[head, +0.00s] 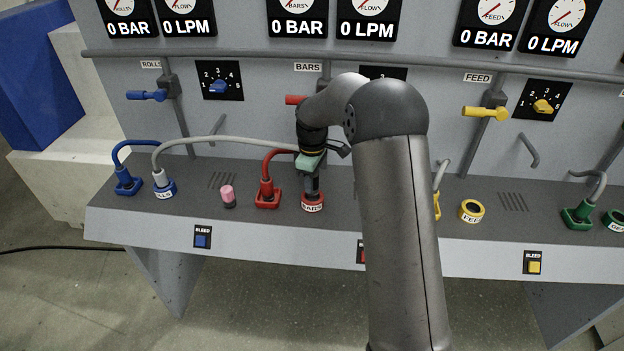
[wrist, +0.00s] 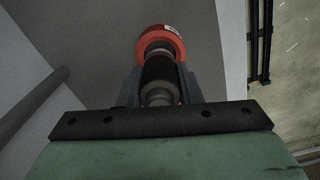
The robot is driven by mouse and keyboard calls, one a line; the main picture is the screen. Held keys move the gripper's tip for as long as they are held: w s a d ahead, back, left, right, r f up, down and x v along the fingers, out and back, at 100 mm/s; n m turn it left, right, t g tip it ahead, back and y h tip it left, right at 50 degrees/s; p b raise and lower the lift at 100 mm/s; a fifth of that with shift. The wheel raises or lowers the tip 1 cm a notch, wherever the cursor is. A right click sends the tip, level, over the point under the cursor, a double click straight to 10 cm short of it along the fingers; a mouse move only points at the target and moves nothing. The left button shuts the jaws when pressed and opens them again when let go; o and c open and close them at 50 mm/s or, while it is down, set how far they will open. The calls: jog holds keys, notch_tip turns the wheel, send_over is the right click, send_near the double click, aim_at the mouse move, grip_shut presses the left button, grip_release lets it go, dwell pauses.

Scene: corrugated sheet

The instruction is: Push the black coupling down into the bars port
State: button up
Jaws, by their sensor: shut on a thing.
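The bars port (head: 313,203) is a red ring with a white BARS label, on the sloped ledge in the head view. It shows as a red ring (wrist: 162,42) at the top of the wrist view. My gripper (head: 312,183) is directly above the port, pointing down. In the wrist view its fingers (wrist: 159,75) stand on both sides of the black coupling (wrist: 158,68) and are shut on it. The coupling's far end is at the red ring and lines up with it. How deep it sits in the port is hidden.
A grey hose (head: 222,139) arcs from the blue rolls port (head: 163,190) to my gripper. A red plug (head: 267,195) stands close left of the bars port, and a pink-topped knob (head: 228,196) farther left. A red-handled lever (head: 296,100) is behind my arm.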

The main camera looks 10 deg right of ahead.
jog(key=shift+f+b, duration=0.95)
jog(key=shift+f, duration=0.7)
jog(key=o, duration=1.2)
notch_tip(320, 180, up, 18)
jog(key=b, duration=0.1)
jog(key=shift+f, duration=0.25)
